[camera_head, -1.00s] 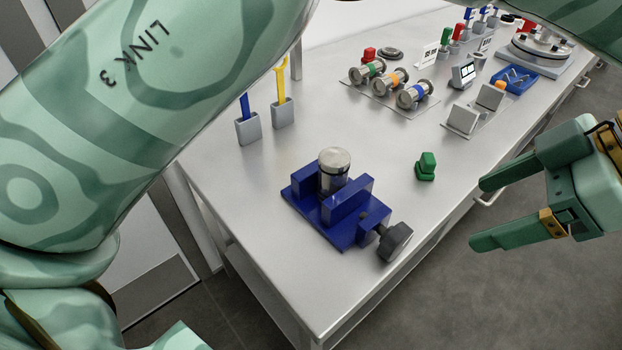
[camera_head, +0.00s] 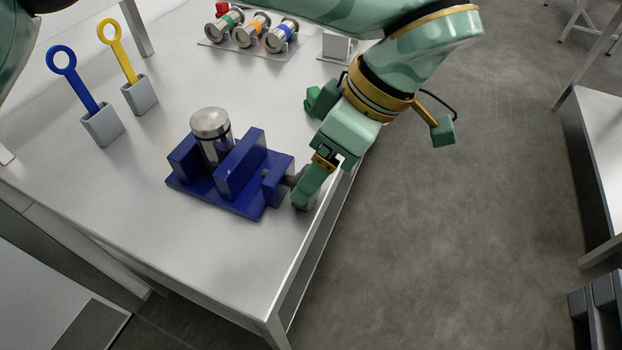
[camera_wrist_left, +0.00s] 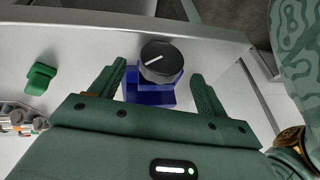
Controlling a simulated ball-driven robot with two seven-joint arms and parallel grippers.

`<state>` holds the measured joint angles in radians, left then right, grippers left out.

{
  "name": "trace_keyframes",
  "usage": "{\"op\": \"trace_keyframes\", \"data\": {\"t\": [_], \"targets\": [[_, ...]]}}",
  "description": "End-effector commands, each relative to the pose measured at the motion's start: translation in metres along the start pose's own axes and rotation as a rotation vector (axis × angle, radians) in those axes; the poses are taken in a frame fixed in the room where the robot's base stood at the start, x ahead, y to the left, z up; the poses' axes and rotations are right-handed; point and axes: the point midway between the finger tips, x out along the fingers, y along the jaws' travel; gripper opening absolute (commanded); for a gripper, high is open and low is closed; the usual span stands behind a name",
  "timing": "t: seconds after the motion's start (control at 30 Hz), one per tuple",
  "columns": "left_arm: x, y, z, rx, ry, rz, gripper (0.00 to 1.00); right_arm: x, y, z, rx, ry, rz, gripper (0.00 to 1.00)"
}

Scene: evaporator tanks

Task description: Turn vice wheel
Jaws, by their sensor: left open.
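The blue vice (camera_head: 240,175) stands on the metal table near its front corner, with an upright metal cylinder (camera_head: 212,135) between its jaws. The dark round vice wheel (camera_wrist_left: 161,62), with a white line across its face, shows in the left wrist view in front of the blue vice body (camera_wrist_left: 150,96). My left gripper (camera_head: 304,192) is open, with one finger on each side of the wheel; I cannot tell if they touch it. In the head view the gripper hides most of the wheel. My right gripper is not in view.
Grey holders with a blue ring-handled tool (camera_head: 78,82) and a yellow one (camera_head: 123,52) stand left of the vice. Coloured metal cylinders (camera_head: 252,30) lie at the back. A green object (camera_wrist_left: 41,77) sits near the table edge. Open floor (camera_head: 450,220) lies to the right.

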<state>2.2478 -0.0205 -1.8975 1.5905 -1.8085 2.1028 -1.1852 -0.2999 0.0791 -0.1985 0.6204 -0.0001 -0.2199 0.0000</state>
Motion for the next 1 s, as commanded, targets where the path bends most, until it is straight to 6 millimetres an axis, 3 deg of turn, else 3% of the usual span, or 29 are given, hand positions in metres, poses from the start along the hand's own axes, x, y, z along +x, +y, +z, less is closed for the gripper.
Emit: {"op": "trace_keyframes", "data": {"t": [0.03,0.2,0.57,0.73,0.87,1.0], "targets": [[0.012,0.001,0.001,0.004,-0.002,-0.003,0.76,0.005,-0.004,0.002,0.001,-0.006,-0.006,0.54],[0.03,0.0,0.001,0.002,0.0,-0.001,0.76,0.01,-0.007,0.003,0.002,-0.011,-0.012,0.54],[0.033,0.0,0.0,-0.002,0.001,0.002,0.76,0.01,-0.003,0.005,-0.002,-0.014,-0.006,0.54],[0.033,0.0,0.0,-0.001,0.001,0.002,0.31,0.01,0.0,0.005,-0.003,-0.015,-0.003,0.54],[0.033,-0.001,-0.001,-0.003,0.002,0.007,0.31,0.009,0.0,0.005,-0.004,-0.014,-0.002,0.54],[0.028,-0.005,-0.003,-0.037,0.008,0.102,0.31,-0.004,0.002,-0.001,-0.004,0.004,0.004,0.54]]}}
